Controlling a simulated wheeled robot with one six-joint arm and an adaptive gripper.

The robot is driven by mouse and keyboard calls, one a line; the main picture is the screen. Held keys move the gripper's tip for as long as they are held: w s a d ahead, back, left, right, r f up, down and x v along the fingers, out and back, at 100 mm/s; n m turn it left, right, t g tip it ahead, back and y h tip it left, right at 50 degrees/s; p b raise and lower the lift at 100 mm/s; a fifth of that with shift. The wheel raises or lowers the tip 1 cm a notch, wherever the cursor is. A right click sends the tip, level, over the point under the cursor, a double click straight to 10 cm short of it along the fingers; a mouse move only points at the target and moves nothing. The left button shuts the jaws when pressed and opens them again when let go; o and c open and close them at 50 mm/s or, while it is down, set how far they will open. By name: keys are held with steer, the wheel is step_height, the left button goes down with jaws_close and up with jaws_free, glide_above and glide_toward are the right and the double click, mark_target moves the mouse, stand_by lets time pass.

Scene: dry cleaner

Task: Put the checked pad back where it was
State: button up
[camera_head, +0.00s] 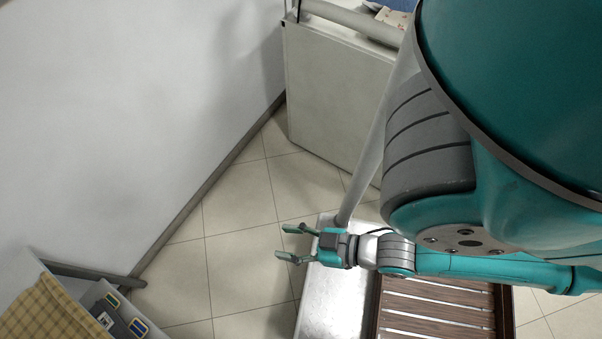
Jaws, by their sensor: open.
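A yellow checked piece that looks like the checked pad (45,312) lies at the bottom left corner of the head view, cut off by the frame edge. It rests at a grey unit beside the wall; what supports it is partly out of view. My gripper (283,242) is open and empty, with its two fingers pointing left. It is well to the right of the checked piece and apart from it, over the edge of a metal surface (335,292).
Dark slatted wood (437,315) lies below my arm. A pale cabinet (332,95) stands at the top, with a patterned cloth (392,17) above it. Small coloured items (125,315) sit beside the checked piece. Tiled floor (240,250) lies clear between gripper and wall.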

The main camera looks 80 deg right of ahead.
steer(key=shift+n+t, duration=0.4)
steer(key=s+r, duration=0.2)
steer(key=r, duration=0.1)
steer(key=s+r, duration=0.1)
steer(key=shift+d+r, duration=0.1)
steer(key=shift+r, duration=0.3)
